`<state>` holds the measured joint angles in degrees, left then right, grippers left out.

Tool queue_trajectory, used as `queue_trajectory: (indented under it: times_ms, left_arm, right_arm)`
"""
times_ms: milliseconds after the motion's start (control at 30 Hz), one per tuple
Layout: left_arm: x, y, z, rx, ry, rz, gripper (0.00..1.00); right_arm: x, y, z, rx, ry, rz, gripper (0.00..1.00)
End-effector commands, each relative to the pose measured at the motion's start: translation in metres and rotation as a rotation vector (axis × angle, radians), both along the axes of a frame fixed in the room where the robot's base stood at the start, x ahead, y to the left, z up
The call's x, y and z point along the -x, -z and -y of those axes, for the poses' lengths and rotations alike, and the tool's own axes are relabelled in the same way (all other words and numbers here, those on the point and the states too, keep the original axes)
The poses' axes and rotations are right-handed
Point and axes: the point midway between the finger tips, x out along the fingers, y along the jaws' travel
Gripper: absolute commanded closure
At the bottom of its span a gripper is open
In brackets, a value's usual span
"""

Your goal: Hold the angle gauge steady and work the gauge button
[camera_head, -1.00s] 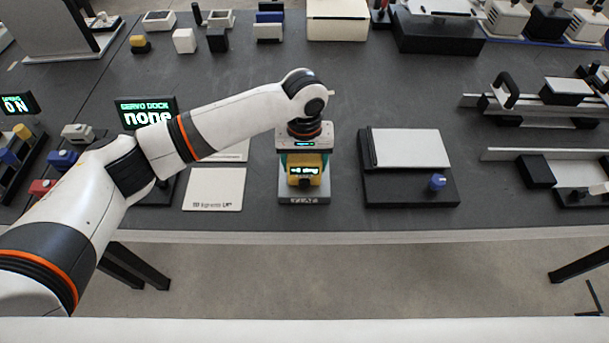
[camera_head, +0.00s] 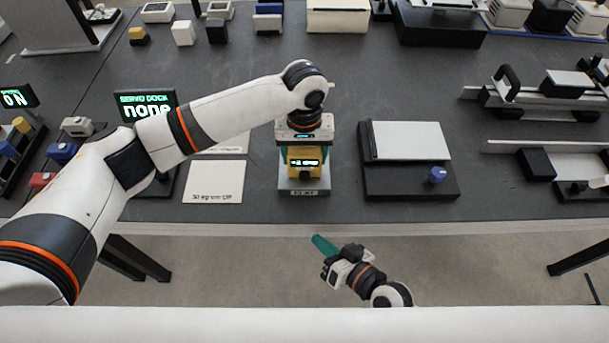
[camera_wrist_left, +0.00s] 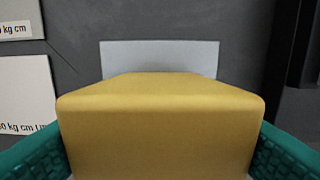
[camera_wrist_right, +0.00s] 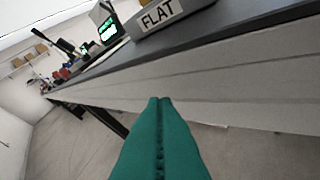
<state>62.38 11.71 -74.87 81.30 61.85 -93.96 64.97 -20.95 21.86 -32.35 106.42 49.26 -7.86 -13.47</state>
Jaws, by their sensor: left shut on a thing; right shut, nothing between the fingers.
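The yellow angle gauge (camera_head: 305,161) with a small lit green display stands on a light grey block labelled FLAT (camera_head: 304,192) near the table's front edge. My left gripper (camera_head: 304,146) comes down from above and is shut on the gauge. In the left wrist view the yellow gauge body (camera_wrist_left: 160,125) sits between the green fingers. My right gripper (camera_head: 318,240) is shut and empty, in front of the table edge and below the gauge. In the right wrist view its green fingers (camera_wrist_right: 160,105) are together, pointing toward the table side. The gauge button cannot be made out.
A display reading SERVO DOCK none (camera_head: 147,108) stands left of the gauge. White label cards (camera_head: 214,182) lie nearby. A black base with a white plate and blue knob (camera_head: 410,150) is on the right. The table front edge (camera_head: 450,225) lies between my right gripper and the gauge.

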Motion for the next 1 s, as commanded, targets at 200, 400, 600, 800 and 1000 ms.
queue_trajectory:
  times_ms: [200, 400, 600, 800, 1000]
  left_arm:
    - [0.003, 0.007, -0.002, -0.007, 0.000, -0.011, 0.65]
    - [0.003, 0.007, -0.002, -0.007, 0.000, -0.011, 0.65]
    - [0.003, 0.006, -0.002, -0.007, 0.000, -0.011, 0.65]
    - [0.003, 0.006, -0.002, -0.008, 0.000, -0.011, 0.65]
    - [0.003, 0.006, -0.002, -0.008, 0.000, -0.011, 0.65]
  right_arm:
    - [0.003, -0.063, -0.022, -0.150, -0.023, 0.054, 1.00]
    - [0.005, -0.082, -0.027, -0.193, -0.031, 0.067, 1.00]
    - [0.005, -0.082, -0.027, -0.194, -0.030, 0.067, 1.00]
    - [0.002, -0.081, -0.027, -0.193, -0.030, 0.067, 1.00]
    - [-0.018, -0.082, -0.027, -0.193, -0.030, 0.070, 1.00]
